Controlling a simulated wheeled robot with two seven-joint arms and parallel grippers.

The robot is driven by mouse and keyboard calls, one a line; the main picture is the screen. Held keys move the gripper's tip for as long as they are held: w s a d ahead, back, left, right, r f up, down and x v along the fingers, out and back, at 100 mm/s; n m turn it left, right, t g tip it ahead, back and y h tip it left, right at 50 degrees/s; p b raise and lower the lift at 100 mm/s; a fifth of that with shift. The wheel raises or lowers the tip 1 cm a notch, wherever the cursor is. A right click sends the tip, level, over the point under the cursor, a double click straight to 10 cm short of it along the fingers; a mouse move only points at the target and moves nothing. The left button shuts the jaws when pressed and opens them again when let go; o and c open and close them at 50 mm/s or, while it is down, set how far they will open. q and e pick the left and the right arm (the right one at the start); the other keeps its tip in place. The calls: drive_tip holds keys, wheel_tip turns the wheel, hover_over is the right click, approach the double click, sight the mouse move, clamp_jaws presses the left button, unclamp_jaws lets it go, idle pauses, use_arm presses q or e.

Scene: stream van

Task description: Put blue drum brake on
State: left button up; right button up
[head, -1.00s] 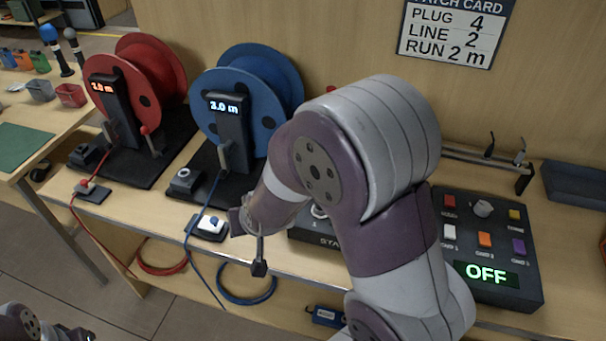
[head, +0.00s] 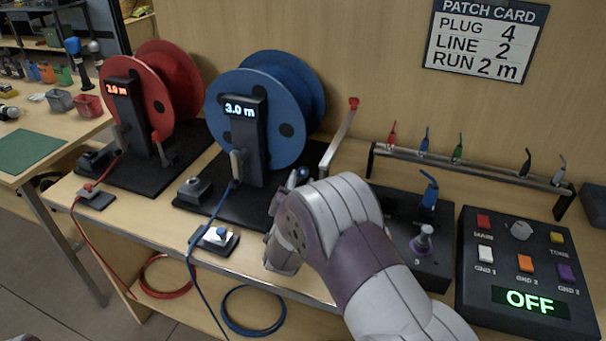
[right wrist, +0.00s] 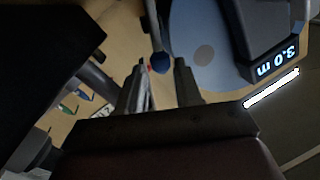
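The blue drum (head: 255,120) stands on a black base, and its display post (head: 240,140) reads 3.0 m. A lever with a blue knob (head: 303,174) stands at the drum's lower right. The knob also shows in the right wrist view (right wrist: 160,63). My right gripper (right wrist: 162,72) is open, with one finger on each side of the knob near the tips. I cannot tell whether a finger touches it. In the head view my right wrist largely hides the fingers. My left gripper is not in view.
A long bar with a red end (head: 353,104) rises right of the blue drum. The red drum (head: 140,90) is at left. At right are a plug rack (head: 470,165), a socket box (head: 425,245) and a panel reading OFF (head: 530,300).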

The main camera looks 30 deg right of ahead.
sight(301, 174)
drive_tip(key=x, duration=0.4)
drive_tip(key=shift+w+d, duration=0.2)
drive_tip(key=shift+w, duration=0.1)
clamp_jaws()
drive_tip(key=shift+a+r, duration=0.1)
drive_tip(key=shift+r, duration=0.05)
drive_tip(key=w+a+n+p, duration=0.1)
drive_tip(key=n+p, duration=0.1)
drive_tip(key=w+a+r+n+p, duration=0.1)
drive_tip(key=p, duration=0.1)
drive_tip(key=shift+w+r+n+g+p, duration=0.1)
drive_tip(key=shift+w+n+g+p, duration=0.2)
drive_tip(key=shift+n+g, duration=0.1)
drive_tip(key=shift+w+a+n, duration=0.2)
drive_tip(key=shift+a+n, duration=0.05)
drive_tip(key=shift+n, duration=0.05)
drive_tip(key=shift+w+a+f, duration=0.1)
drive_tip(key=shift+f, duration=0.15)
unclamp_jaws()
